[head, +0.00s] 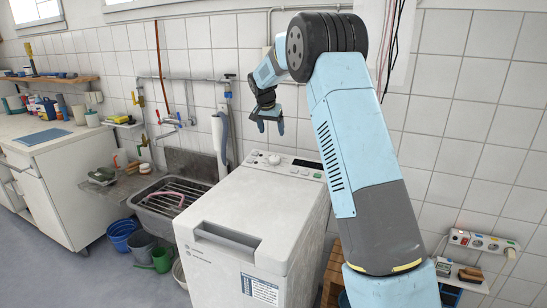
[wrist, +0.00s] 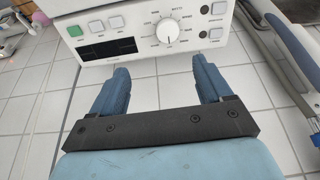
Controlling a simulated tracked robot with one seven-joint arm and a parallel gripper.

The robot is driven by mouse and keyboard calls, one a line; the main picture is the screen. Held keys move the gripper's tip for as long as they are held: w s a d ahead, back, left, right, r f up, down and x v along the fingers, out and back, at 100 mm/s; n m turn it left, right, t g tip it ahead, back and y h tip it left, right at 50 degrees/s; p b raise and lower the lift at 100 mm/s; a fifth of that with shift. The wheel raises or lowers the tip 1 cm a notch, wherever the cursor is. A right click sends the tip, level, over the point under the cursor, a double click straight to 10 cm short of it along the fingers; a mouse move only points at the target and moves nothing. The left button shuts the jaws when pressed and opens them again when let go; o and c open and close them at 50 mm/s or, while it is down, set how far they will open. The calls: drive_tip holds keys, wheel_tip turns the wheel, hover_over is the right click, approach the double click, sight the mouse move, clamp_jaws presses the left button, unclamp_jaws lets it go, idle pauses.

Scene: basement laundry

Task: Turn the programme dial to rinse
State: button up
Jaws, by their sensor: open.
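The programme dial (wrist: 169,31) is a round white knob on the washing machine's control panel (wrist: 110,32). Its dark pointer line faces the bottom of the picture; the small labels around it are too blurred to read surely. In the head view the dial (head: 274,159) sits at the back of the machine's top. My gripper (head: 270,124) hangs above the panel in the head view. In the wrist view my gripper (wrist: 160,66) is open and empty, its two blue fingers apart, with the dial beyond the gap between their tips and not touched.
The white washing machine (head: 245,215) stands beside a metal sink (head: 170,197). A smaller knob (wrist: 204,10) and square buttons (wrist: 215,34) lie right of the dial, and a dark display (wrist: 108,48) lies left. A grey-blue hose-like item (head: 221,140) stands against the tiled wall behind.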

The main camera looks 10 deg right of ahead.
sight(273, 158)
drive_tip(key=x, duration=0.5)
drive_tip(key=w+x, duration=0.1)
drive_tip(key=x, duration=0.5)
drive_tip(key=w+x, duration=0.1)
drive_tip(key=x, duration=0.5)
drive_tip(key=shift+a+r, duration=0.1)
drive_tip(key=shift+a, duration=0.3)
drive_tip(key=shift+c, duration=0.2)
drive_tip(key=shift+a, duration=0.1)
drive_tip(key=c, duration=1)
drive_tip(key=shift+o, duration=0.2)
drive_tip(key=n, duration=0.3)
drive_tip(key=shift+n+y, duration=0.3)
drive_tip(key=shift+n, duration=1.9)
